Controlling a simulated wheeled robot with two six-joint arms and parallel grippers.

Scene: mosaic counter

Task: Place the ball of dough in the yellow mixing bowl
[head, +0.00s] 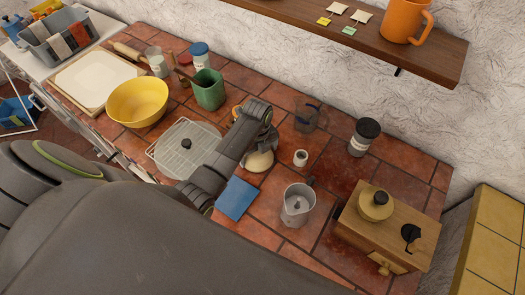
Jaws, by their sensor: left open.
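The yellow mixing bowl (138,101) stands upright and looks empty on the tiled counter at the left. The pale ball of dough (260,162) sits on the counter near the middle, partly hidden by my left gripper. My left gripper (262,147) is open and reaches down over the dough from above. I cannot tell whether its fingers touch the dough. My right gripper is not in view.
A blue cloth or pad (236,197), a metal pot (297,203), a small white jar (300,158) and a wooden grinder box (385,228) are nearby.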

